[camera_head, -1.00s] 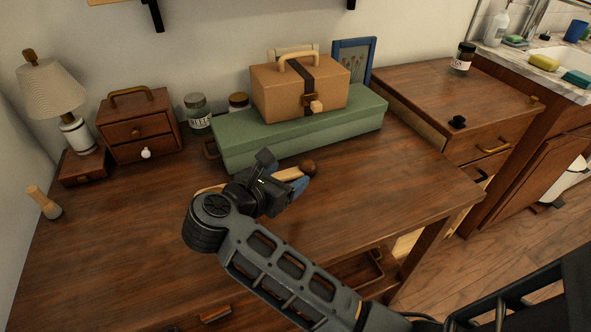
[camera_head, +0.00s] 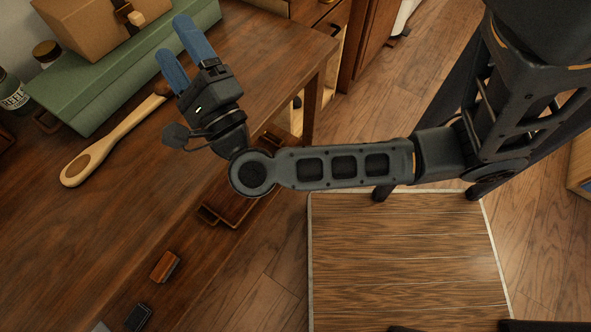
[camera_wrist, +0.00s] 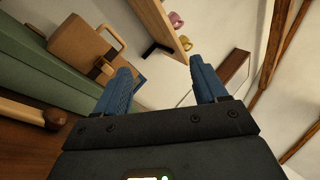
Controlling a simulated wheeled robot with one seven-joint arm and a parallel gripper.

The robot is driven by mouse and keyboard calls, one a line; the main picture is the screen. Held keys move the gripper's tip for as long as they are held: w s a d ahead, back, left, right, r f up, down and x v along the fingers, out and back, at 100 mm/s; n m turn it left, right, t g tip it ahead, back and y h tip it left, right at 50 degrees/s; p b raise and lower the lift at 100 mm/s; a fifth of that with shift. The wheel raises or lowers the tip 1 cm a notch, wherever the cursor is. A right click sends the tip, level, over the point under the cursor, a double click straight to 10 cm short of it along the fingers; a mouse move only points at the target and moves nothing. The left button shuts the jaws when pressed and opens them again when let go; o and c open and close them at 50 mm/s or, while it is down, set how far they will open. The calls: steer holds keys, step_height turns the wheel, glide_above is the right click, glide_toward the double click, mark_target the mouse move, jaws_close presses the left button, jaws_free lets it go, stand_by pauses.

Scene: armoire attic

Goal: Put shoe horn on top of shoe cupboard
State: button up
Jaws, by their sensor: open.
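The shoe horn (camera_head: 112,140) is a long pale wooden piece with a spoon-like end and a dark round knob. It lies on the wooden table, and its knob end also shows at the left of the wrist view (camera_wrist: 25,109). My gripper (camera_head: 172,38) has blue fingers, spread and empty. In the head view it appears beside the knob end, partly covering it, and apart from the horn. The wrist view shows nothing between the fingers (camera_wrist: 160,66). A wooden cabinet with drawers (camera_head: 318,12) is cut off at the top; I cannot tell if it is the shoe cupboard.
A green box (camera_head: 120,70) with a brown case (camera_head: 95,30) on it lies behind the horn. Jars (camera_head: 45,54) stand at the left. The table's front edge has an open drawer (camera_head: 232,205). A wood-topped surface (camera_head: 405,255) stands low at the front.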

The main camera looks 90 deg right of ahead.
steer(key=s+a+n+t+y, duration=0.3)
steer(key=a+n+y, duration=0.2)
steer(key=n, duration=0.6)
steer(key=s+a+f+n+t+y, duration=0.1)
steer(key=s+a+n+t+y, duration=0.2)
steer(key=n+y, duration=0.7)
steer(key=shift+s+a+f+n+t, duration=0.15)
steer(key=shift+s+a+n+t, duration=0.25)
steer(key=shift+s+a+n, duration=0.55)
steer(key=s+a+f+n+g+y, duration=0.1)
steer(key=s+a+n+g, duration=0.1)
steer(key=n, duration=0.1)
steer(key=s+a+f+n+g+y, duration=0.2)
steer(key=s+n, duration=0.1)
steer(key=n, duration=0.1)
steer(key=s+a+f+n+g+y, duration=0.1)
steer(key=s+a+f+n+g, duration=0.1)
steer(key=s+a+n, duration=0.1)
steer(key=shift+s+n, duration=0.25)
steer(key=shift+n, duration=0.1)
steer(key=shift+s+f+n+g, duration=0.2)
steer(key=shift+s+n+g, duration=0.1)
steer(key=shift+c, duration=1)
